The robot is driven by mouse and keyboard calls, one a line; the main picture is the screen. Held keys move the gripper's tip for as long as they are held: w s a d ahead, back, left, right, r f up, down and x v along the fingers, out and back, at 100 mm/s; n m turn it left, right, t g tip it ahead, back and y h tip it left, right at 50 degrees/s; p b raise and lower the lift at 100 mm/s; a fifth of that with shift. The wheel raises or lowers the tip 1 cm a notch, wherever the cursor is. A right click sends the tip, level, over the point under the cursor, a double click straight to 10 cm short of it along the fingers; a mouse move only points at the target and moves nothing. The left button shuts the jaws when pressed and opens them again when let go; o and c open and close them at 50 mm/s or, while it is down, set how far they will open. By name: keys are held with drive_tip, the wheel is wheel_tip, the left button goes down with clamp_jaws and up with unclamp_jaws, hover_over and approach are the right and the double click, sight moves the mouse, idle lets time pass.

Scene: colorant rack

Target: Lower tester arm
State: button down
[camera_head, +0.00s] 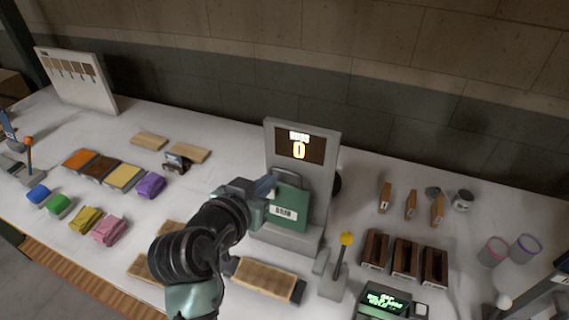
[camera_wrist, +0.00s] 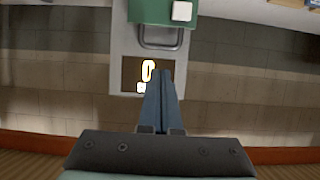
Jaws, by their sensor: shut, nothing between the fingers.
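The tester is a grey upright stand (camera_head: 325,150) with a dark display reading 0. A green block (camera_head: 288,215) with a white label sits low on its front, and a grey metal handle (camera_head: 291,172) loops above it. My gripper (camera_head: 270,185) is shut and empty in front of the stand, left of the handle in the head view. In the wrist view the picture is inverted: the green block (camera_wrist: 160,10) is at the top, the handle (camera_wrist: 160,40) below it, and my gripper's closed fingertips (camera_wrist: 162,74) overlap the display's edge. I cannot tell if they touch anything.
A yellow-knobbed lever (camera_head: 345,240) stands right of the tester, near a green-lit screen box (camera_head: 382,300). A tan padded block (camera_head: 265,276) lies in front. Dark wooden bins (camera_head: 405,257) are at right; coloured cloths (camera_head: 109,229) are at left.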

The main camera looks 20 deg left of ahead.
drive_tip(key=p, duration=0.2)
approach(290, 164)
drive_tip(key=x, duration=0.4)
drive_tip(key=shift+w+r, duration=0.25)
drive_tip(key=shift+r, duration=0.05)
drive_tip(key=shift+p+x, duration=0.3)
drive_tip(key=shift+x, duration=0.75)
drive_tip(key=shift+s+f+b, duration=0.1)
drive_tip(key=shift+f+b, duration=0.15)
drive_tip(key=shift+b, duration=0.05)
drive_tip(key=shift+s+f+b, duration=0.1)
drive_tip(key=shift+s+b, duration=0.05)
drive_tip(key=shift+b, duration=0.2)
drive_tip(key=shift+s+a+t+b, duration=0.1)
drive_tip(key=shift+s+t+b, duration=0.35)
drive_tip(key=shift+b, duration=0.2)
drive_tip(key=shift+s+b, duration=0.15)
drive_tip(key=shift+b, duration=0.2)
drive_tip(key=shift+s, duration=0.1)
